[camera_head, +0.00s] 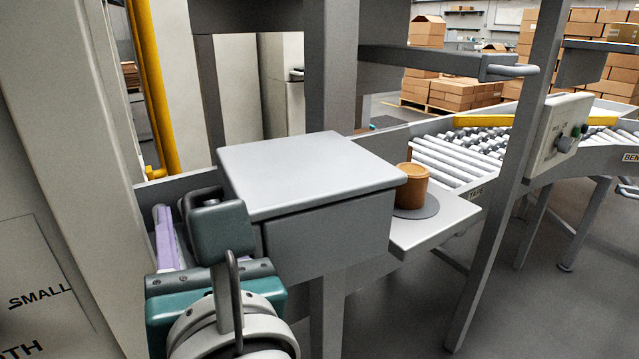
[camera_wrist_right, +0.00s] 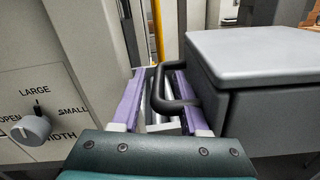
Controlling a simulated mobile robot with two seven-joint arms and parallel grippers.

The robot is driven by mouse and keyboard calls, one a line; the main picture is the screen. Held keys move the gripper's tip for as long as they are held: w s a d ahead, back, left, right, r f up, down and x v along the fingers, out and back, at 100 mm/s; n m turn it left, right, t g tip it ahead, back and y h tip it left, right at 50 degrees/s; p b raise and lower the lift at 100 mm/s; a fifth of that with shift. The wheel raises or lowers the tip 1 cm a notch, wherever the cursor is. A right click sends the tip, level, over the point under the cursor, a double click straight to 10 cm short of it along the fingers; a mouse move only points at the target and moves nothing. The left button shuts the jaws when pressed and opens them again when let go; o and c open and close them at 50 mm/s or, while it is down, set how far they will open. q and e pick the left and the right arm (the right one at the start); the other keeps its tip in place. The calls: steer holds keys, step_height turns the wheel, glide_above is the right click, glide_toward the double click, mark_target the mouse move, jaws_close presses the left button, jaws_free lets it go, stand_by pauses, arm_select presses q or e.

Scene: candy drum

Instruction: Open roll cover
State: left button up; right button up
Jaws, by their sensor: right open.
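The roll cover (camera_head: 310,175) is a grey box-shaped hood with a flat, light top, and it is down. In the right wrist view the cover (camera_wrist_right: 255,95) fills the right side. Its dark bar handle (camera_wrist_right: 161,95) sticks out from its left side. My right gripper (camera_wrist_right: 157,80) is open, with its lilac fingers on either side of the handle; I cannot tell whether either touches it. In the head view the right gripper (camera_head: 178,215) is left of the cover, its far finger and the handle mostly hidden by my wrist. My left gripper is not in view.
A brown lidded cup (camera_head: 411,187) stands on a round grey pad on a side shelf right of the cover. A roller conveyor (camera_head: 450,160) runs beyond it. A grey post (camera_head: 505,170) stands at the right. A knob panel (camera_wrist_right: 40,110) is close on the left.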

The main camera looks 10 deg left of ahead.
steer(key=p+v, duration=0.1)
steer(key=v, duration=0.9)
